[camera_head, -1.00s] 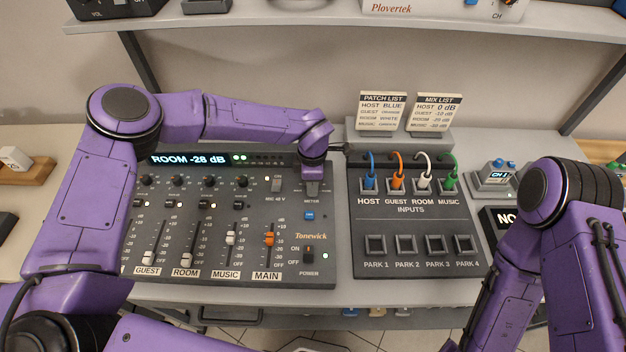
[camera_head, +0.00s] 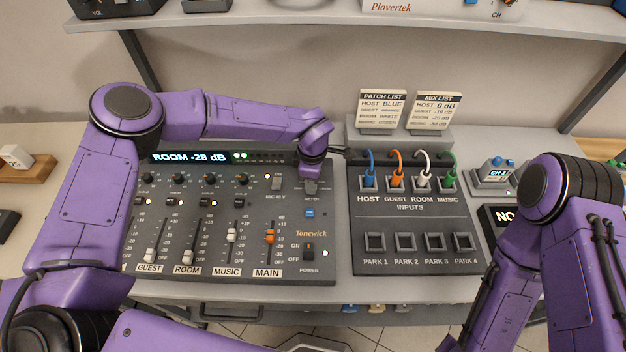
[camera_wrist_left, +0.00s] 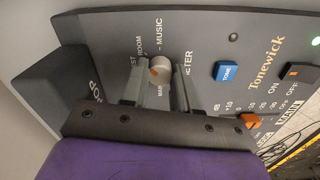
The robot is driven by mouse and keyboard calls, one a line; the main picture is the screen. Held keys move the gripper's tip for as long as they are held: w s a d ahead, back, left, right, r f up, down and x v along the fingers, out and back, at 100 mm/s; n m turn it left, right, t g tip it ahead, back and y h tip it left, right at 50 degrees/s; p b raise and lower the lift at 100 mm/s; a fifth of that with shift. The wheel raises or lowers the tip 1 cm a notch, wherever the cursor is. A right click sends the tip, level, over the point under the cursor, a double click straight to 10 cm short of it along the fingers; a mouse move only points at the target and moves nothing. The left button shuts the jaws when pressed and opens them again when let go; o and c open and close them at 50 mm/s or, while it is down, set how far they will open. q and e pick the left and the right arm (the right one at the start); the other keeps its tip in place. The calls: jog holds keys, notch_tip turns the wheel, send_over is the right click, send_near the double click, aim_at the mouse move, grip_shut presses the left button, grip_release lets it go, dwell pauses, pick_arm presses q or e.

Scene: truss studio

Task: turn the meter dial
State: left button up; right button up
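In the left wrist view my left gripper (camera_wrist_left: 159,82) has one grey finger on each side of the dial. Whether the fingers press on it or stand slightly apart cannot be told. In the head view my left wrist (camera_head: 314,150) is above the METER label, and the gripper largely hides the dial. The mixer display (camera_head: 190,156) reads ROOM -28 dB. My right arm (camera_head: 560,240) is at the right; its gripper is out of view.
A blue TONE button (camera_wrist_left: 227,72) is close beside the dial. The patch panel (camera_head: 405,262), with several coloured cables, stands right of the mixer. Behind it are two cards, a patch list (camera_head: 381,110) and a mix list (camera_head: 434,113). A shelf (camera_head: 300,18) runs above.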

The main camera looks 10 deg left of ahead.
pick_arm(q)
jog(key=o, duration=0.4)
jog(key=shift+o, duration=0.2)
notch_tip(320, 180, up, 11)
jog(key=b, duration=0.3)
jog(key=shift+f, duration=0.15)
